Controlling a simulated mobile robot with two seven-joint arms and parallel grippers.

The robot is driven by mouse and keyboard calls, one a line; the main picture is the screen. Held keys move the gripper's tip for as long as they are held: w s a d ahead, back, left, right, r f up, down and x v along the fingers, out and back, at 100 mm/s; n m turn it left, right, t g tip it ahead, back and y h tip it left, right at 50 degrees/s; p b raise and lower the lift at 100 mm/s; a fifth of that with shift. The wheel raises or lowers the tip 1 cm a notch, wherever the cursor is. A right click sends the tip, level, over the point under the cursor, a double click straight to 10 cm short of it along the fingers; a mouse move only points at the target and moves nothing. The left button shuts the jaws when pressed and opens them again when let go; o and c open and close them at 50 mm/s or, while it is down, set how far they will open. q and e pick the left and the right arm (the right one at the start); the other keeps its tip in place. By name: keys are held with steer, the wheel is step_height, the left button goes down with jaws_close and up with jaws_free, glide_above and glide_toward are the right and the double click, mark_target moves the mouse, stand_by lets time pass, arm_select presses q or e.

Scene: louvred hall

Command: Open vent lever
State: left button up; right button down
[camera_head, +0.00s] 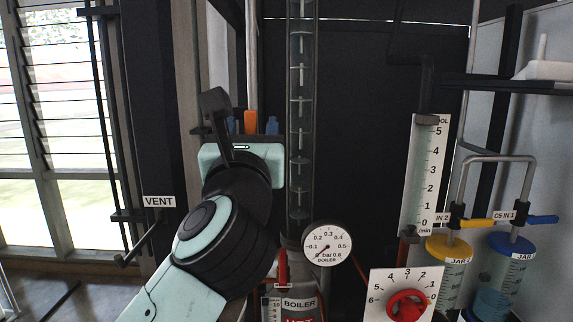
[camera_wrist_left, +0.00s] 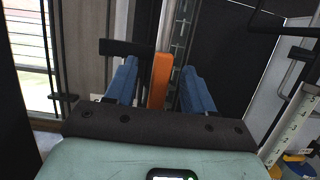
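The VENT label (camera_head: 159,202) is on a dark post beside the louvred window. Below and left of it, a short dark lever (camera_head: 128,254) slants up to the right; I take it for the vent lever. My left gripper (camera_head: 251,122) is up and right of this lever, clear of it. It also shows in the wrist view (camera_wrist_left: 159,80), with its two blue fingers apart. An upright orange piece (camera_wrist_left: 158,82) shows between the fingers, with a gap on each side; what it belongs to is unclear. My right gripper is not in view.
The louvred window (camera_head: 50,120) is on the left. A clear column (camera_head: 301,120), a round boiler gauge (camera_head: 327,246) and a red knob (camera_head: 407,306) are near my arm. Two jars, yellow-topped (camera_head: 449,262) and blue-topped (camera_head: 505,270), stand on the right.

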mark_target(251, 128)
arm_select(q)
steer(key=b+v, duration=0.2)
steer(key=v, duration=0.1)
steer(key=b+v, duration=0.1)
steer(key=v, duration=0.1)
steer(key=shift+s+r, duration=0.25)
steer(key=shift+r, duration=0.05)
steer(key=shift+s+b, duration=0.4)
steer(key=shift+s, duration=0.45)
